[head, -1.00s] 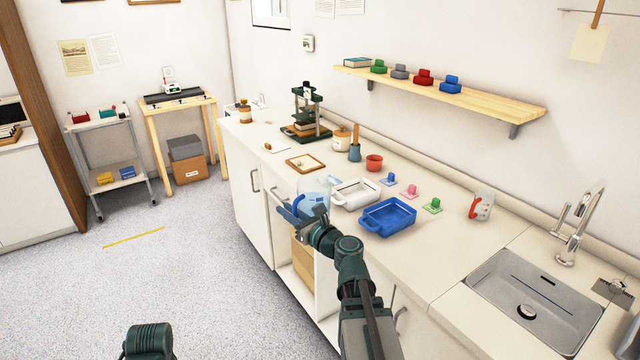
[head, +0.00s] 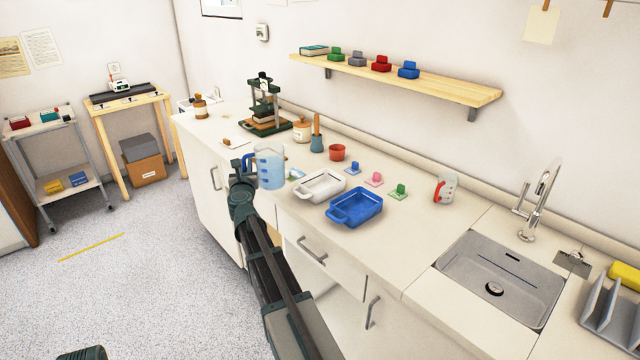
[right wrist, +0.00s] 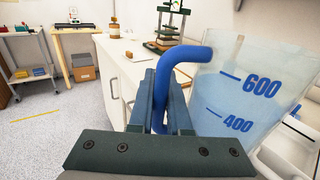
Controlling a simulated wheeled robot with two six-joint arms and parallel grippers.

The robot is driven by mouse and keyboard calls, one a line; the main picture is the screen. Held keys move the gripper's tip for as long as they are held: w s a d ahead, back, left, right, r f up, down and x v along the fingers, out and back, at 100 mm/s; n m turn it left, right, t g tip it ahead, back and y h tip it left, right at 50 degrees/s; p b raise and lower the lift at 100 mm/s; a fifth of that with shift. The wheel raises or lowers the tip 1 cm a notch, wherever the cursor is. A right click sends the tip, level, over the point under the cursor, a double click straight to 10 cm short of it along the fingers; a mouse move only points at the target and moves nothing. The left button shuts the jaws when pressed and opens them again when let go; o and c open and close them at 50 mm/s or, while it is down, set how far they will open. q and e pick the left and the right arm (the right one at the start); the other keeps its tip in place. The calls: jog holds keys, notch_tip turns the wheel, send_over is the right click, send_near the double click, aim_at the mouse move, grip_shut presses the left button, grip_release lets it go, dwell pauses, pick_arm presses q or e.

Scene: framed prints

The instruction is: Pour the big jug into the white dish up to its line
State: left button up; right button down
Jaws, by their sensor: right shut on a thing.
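The big jug (head: 269,169) is clear and bluish, with a blue handle and blue marks. In the right wrist view, the jug (right wrist: 245,90) shows the marks 600 and 400. My right gripper (head: 243,164) is shut on its handle (right wrist: 165,90). The jug is about upright, left of the white dish (head: 311,197), near the counter's front edge. The liquid level inside is hard to read. The white dish is a shallow rectangular tray on the counter; its line cannot be made out.
A blue dish (head: 340,219) stands right beside the white one. Behind are small blue, pink and green pieces, a red cup (head: 337,153) and a small red-handled jug (head: 445,189). A sink (head: 500,275) is at the right. A press (head: 264,105) stands farther left.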

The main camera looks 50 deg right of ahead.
pick_arm(q)
jog(key=shift+f+b, duration=1.35)
jog(key=shift+f, duration=0.65)
pick_arm(e)
jog(key=shift+w+d+f+m+g+h, duration=0.15)
jog(key=shift+d+f+m+g+h, duration=0.15)
jog(key=shift+f, duration=0.4)
jog(key=shift+w+d+f+m+g+h, duration=0.1)
jog(key=shift+d+f+m+g+h, duration=0.2)
jog(key=shift+f, duration=0.35)
jog(key=shift+w+d+f+m+g+h, duration=0.2)
jog(key=shift+d+f+h, duration=0.2)
jog(key=shift+f, duration=0.3)
pick_arm(q)
jog(key=shift+r, duration=0.1)
pick_arm(e)
jog(key=shift+r, duration=0.1)
